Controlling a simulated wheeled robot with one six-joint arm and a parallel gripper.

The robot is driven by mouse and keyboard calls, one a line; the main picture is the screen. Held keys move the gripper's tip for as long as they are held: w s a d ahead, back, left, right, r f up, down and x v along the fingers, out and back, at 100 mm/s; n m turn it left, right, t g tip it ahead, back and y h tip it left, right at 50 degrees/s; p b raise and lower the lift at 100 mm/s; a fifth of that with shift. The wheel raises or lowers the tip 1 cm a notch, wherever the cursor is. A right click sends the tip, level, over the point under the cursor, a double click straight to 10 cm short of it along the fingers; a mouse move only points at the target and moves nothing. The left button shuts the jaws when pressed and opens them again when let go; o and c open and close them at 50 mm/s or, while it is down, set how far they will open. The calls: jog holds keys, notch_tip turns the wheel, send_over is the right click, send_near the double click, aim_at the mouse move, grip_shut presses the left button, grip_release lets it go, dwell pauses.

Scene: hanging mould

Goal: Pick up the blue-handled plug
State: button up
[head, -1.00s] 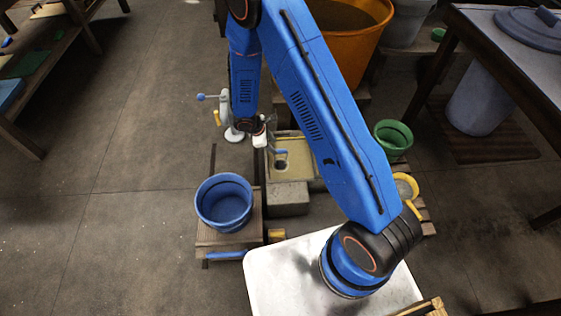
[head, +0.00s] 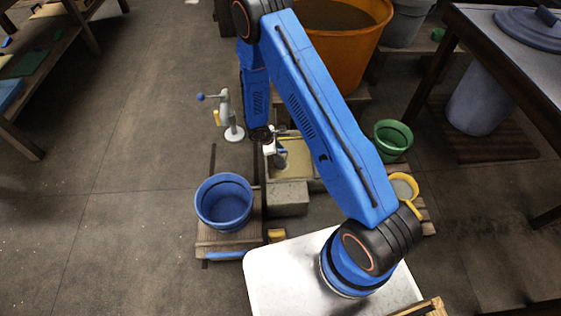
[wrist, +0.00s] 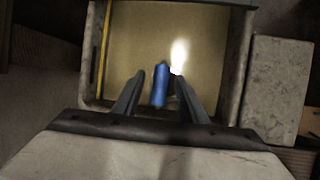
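The blue-handled plug stands in the tan-floored basin (head: 308,172); only a little of its blue handle (head: 281,151) shows in the head view beside my gripper (head: 275,147). In the wrist view the handle (wrist: 160,86) lies between the two dark fingers of my gripper (wrist: 157,82). The fingers are spread, with a gap visible on both sides of the handle. The lower end of the plug and the drain under it are hidden.
A grey stone block (head: 288,198) adjoins the basin. A blue bucket (head: 224,202) stands on a wooden stand to the left. A white lever stand (head: 230,115) is behind. A green bucket (head: 393,138) and an orange tub (head: 350,60) are to the right and back.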

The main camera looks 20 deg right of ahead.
grip_shut()
